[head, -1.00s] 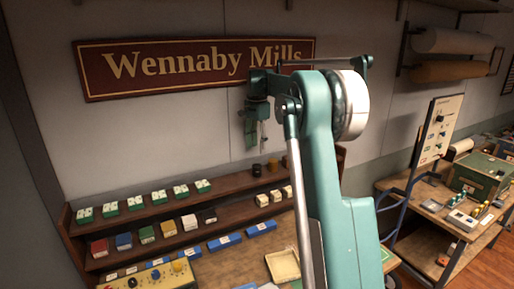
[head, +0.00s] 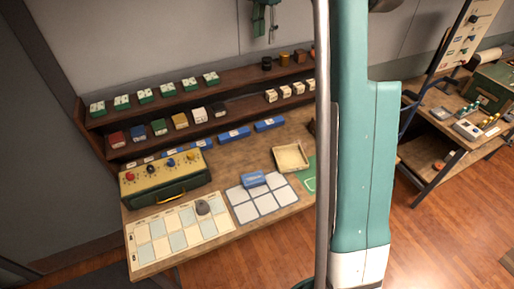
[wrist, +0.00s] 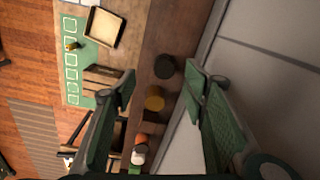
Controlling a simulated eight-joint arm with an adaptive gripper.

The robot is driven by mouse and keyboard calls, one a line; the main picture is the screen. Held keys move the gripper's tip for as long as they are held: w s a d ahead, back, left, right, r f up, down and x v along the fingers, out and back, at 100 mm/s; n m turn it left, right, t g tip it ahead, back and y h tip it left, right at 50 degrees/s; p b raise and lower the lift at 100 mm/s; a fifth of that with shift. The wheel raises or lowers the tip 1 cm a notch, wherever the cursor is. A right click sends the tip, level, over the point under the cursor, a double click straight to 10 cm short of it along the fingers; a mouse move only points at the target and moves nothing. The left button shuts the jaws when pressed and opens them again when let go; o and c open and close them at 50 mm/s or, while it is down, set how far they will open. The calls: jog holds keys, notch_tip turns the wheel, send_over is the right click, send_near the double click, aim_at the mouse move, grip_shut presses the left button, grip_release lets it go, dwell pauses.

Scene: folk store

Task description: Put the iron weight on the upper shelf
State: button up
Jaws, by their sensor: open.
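A dark, near-black cylinder (head: 267,63) stands on the upper shelf (head: 240,79), beside a brass-brown cylinder (head: 284,58). It also shows in the wrist view (wrist: 165,66), and by its colour it may be the iron weight. A grey round piece (head: 203,207) lies on the cream chart on the bench; I cannot tell whether that is the iron weight instead. My gripper (head: 266,36), partly cut off at the top of the head view, is above the shelf. In the wrist view my gripper (wrist: 160,88) is open with nothing held; the dark and brass cylinders show between its fingers.
Green-and-white boxes (head: 143,96) line the upper shelf's left part, with bare shelf to their right. An instrument box (head: 165,180), a cream tray (head: 291,157) and a blue box (head: 253,179) are on the bench.

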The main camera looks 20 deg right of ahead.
jog(key=s+a+r+n+t, duration=0.2)
jog(key=s+a+n, duration=0.2)
jog(key=s+a, duration=0.65)
jog(key=s+a+r+n+t, duration=0.1)
jog(key=s+a+r+n, duration=0.45)
jog(key=s, duration=0.85)
jog(key=s+a+f+n+t, duration=0.1)
jog(key=s+a+f+n, duration=0.1)
jog(key=s+a+f, duration=0.2)
jog(key=s+a+f+n+t, duration=0.1)
jog(key=s+a+f+n, duration=0.1)
jog(key=s+f, duration=0.5)
jog(key=s+a+f+n+t, duration=0.1)
jog(key=s+a+f, duration=0.4)
jog(key=s, duration=1)
jog(key=shift+a+f+n+t, duration=0.35)
jog(key=shift+f+n+t, duration=0.1)
jog(key=shift+f, duration=0.4)
